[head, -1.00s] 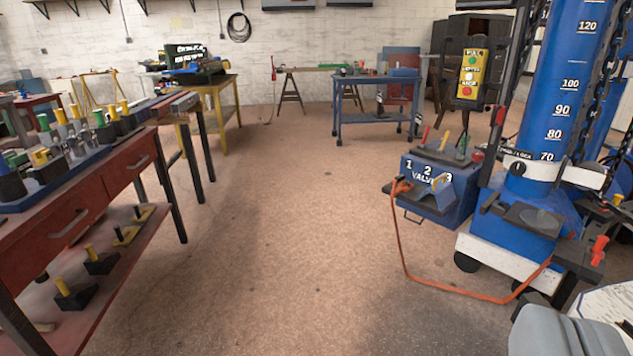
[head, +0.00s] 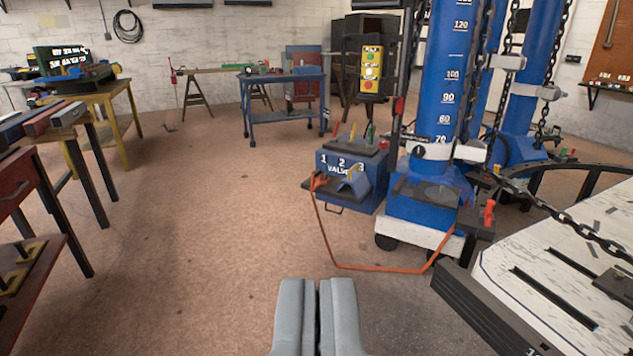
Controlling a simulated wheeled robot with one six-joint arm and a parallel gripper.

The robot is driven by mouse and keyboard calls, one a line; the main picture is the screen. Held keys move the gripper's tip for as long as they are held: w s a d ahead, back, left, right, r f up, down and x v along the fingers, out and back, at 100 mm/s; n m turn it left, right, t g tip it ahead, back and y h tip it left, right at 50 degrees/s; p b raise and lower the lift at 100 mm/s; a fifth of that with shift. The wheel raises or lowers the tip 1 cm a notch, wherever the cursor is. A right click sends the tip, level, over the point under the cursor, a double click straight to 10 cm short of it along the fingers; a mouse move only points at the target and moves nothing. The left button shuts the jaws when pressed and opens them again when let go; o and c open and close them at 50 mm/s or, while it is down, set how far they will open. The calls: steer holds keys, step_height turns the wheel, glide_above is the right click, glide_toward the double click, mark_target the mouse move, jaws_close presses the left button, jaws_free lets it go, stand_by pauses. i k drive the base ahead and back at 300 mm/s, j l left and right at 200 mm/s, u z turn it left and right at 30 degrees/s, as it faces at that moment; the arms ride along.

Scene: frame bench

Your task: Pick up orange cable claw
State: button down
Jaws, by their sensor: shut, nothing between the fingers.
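My gripper (head: 318,292) shows as two grey fingers at the bottom middle of the head view, shut and empty, above the floor. Ahead to the right, an orange cable (head: 381,269) hangs in a loop from the blue valve box (head: 332,178) to the base of the blue column. An orange end piece (head: 319,183) shows at the box's left side. A small orange-red piece (head: 489,212) stands at the column base's right corner. I cannot tell which of these is the claw. My gripper is well apart from all of them.
The blue column (head: 450,100) stands on a wheeled base. A white slotted bench top (head: 560,290) with a dark edge and chains fills the lower right. A red workbench (head: 28,270) stands at left, a blue cart (head: 283,90) at the back. The floor (head: 190,220) between is clear.

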mark_target(318, 181)
steer(key=i+j, duration=0.1)
steer(key=i, duration=0.35)
steer(key=i+j+z, duration=0.1)
steer(key=i, duration=0.4)
steer(key=i+j, duration=0.15)
steer(key=i, duration=0.3)
steer(key=i+j+z, duration=0.15)
steer(key=i, duration=0.35)
steer(key=i+j, duration=0.2)
steer(key=i, duration=0.25)
steer(key=i+j+z, duration=0.1)
steer(key=i, duration=0.35)
steer(key=i+j, duration=0.35)
steer(key=i+z, duration=0.05)
steer(key=i, duration=0.05)
